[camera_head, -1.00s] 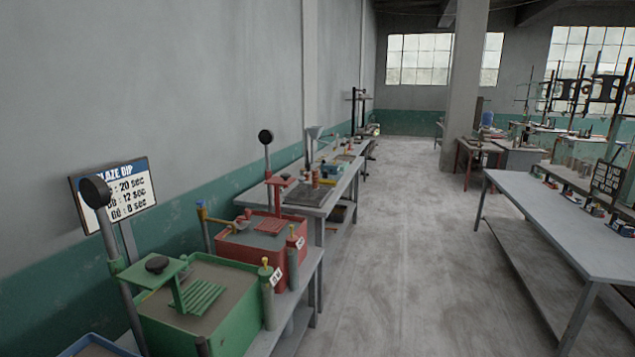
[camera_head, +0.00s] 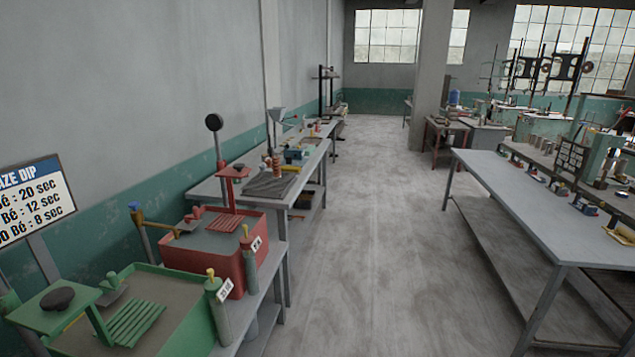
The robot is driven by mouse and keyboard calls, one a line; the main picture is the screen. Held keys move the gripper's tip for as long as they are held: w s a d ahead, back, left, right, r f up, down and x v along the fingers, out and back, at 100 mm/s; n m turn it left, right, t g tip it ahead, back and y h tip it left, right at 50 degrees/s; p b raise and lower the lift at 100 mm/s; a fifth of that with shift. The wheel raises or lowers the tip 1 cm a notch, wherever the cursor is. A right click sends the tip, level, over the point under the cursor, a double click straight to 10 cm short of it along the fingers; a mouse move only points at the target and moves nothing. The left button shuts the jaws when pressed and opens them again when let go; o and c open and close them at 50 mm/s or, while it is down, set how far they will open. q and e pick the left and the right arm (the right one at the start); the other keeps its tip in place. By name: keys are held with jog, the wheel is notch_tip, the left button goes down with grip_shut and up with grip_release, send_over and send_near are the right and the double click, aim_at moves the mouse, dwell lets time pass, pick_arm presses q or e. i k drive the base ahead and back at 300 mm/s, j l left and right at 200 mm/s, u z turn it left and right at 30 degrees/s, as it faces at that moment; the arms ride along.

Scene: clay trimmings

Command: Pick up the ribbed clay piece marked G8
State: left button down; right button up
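I cannot make out a ribbed clay piece marked G8 in the head view. Small items lie on the far left bench (camera_head: 312,160) and along the right table (camera_head: 500,195), but they are too small to identify. Neither of my grippers shows in the view.
A green glaze tank (camera_head: 195,322) and a red tank (camera_head: 207,257) stand on the left bench, with a glaze dip sign (camera_head: 36,200) behind. A clear concrete aisle (camera_head: 390,230) runs between the benches. A pillar (camera_head: 432,75) stands at the far end.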

aim_at(276, 160)
jog(key=i+l+z, duration=0.15)
jog(key=i, duration=1)
jog(key=i+l+z, duration=0.15)
jog(key=i, duration=0.95)
jog(key=i+u, duration=0.45)
jog(key=i+l+u, duration=0.25)
jog(key=u, duration=0.2)
jog(key=i+l+u, duration=0.25)
jog(key=u, duration=0.2)
jog(key=i+l+u, duration=0.3)
jog(key=l+u, duration=0.15)
